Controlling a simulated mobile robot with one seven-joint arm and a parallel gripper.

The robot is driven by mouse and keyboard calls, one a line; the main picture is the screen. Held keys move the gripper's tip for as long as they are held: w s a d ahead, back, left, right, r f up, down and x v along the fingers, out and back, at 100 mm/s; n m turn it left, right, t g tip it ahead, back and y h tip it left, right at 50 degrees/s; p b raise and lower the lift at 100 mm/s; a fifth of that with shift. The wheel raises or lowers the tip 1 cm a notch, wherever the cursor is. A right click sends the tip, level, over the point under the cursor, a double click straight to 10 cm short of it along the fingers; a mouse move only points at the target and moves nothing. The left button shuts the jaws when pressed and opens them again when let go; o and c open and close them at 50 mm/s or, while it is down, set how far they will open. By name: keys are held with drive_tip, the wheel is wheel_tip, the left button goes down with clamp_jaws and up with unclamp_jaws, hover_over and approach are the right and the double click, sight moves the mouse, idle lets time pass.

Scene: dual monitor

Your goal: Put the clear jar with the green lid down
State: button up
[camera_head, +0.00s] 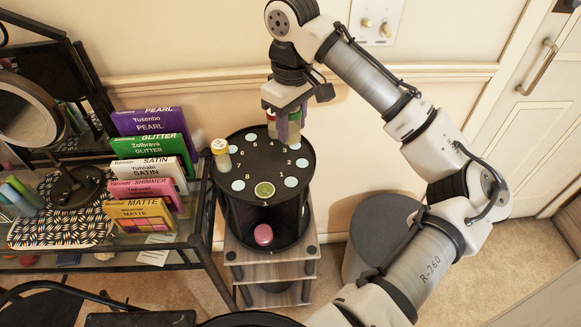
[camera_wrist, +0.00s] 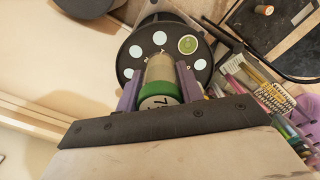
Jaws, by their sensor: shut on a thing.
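My gripper (camera_head: 284,138) is over the back of the black round stand (camera_head: 262,165), pointing down. In the wrist view its purple fingers (camera_wrist: 158,82) are shut on the sides of the clear jar (camera_wrist: 160,69), whose green lid (camera_wrist: 158,90) with a "7" label faces the camera. The jar is upright, with tan contents. In the head view the fingers partly hide it. I cannot tell whether its base touches the stand. The stand top has numbered white spots; a green disc (camera_head: 264,189) lies at spot 1.
A jar with a yellow lid (camera_head: 221,152) stands on the stand's left rim. A pink jar (camera_head: 263,234) sits on the lower tier. Palette boxes (camera_head: 149,173) and a mirror (camera_head: 32,110) crowd the glass table at left. The wall is close behind. Several white spots on the stand are bare.

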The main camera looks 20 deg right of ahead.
wheel_tip(320, 180, down, 14)
drive_tip(key=shift+r+p, duration=0.25)
drive_tip(key=shift+p, duration=0.1)
drive_tip(key=shift+f, duration=0.1)
drive_tip(key=shift+f, duration=0.15)
drive_tip(key=o, duration=1)
wheel_tip(320, 180, up, 12)
drive_tip(key=shift+r+b, duration=0.25)
drive_tip(key=shift+b, duration=0.35)
drive_tip(key=shift+w, duration=0.1)
